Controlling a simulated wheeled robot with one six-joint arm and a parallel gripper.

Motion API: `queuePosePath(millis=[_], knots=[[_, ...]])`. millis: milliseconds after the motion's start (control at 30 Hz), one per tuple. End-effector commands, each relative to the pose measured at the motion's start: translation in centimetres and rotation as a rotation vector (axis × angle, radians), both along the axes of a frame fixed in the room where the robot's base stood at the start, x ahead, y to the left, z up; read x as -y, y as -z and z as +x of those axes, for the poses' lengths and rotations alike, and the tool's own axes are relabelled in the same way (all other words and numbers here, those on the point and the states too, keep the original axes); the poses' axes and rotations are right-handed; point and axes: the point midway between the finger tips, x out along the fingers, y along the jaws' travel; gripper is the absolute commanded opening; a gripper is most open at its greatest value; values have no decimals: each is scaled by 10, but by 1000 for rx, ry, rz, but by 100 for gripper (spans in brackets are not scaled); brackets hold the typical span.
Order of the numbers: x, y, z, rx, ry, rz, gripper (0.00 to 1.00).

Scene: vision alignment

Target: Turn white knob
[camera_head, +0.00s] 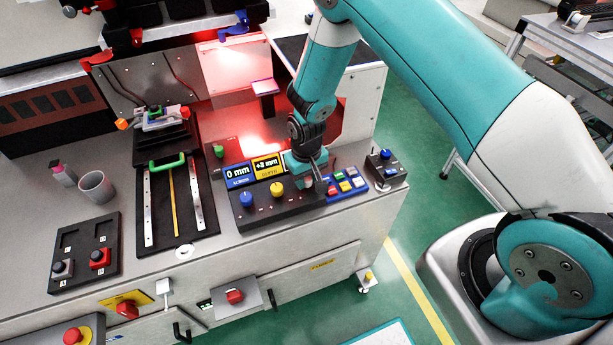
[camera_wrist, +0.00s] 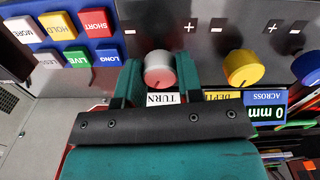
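The white knob (camera_wrist: 160,70), with a reddish tint on its lower side, stands on the dark control panel (camera_head: 293,207) above a TURN label (camera_wrist: 162,99). In the wrist view my gripper (camera_wrist: 160,72) has one green finger on each side of the knob, with no clear gap between them. The gripper appears shut on it. In the head view my gripper (camera_head: 312,172) is down at the right part of the panel and hides the white knob.
A yellow knob (camera_head: 277,188) and a blue knob (camera_head: 246,198) stand left of the gripper in the head view. A blue button pad (camera_head: 345,187) is close on its right. A small black box with a blue knob (camera_head: 385,168) stands farther right.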

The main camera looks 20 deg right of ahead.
Motion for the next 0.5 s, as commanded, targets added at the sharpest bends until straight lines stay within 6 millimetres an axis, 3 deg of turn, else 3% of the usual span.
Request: queuePosePath(millis=[167,500], knots=[[1,0,0,0,-17,-1,10],[1,0,0,-1,-219,-2,10]])
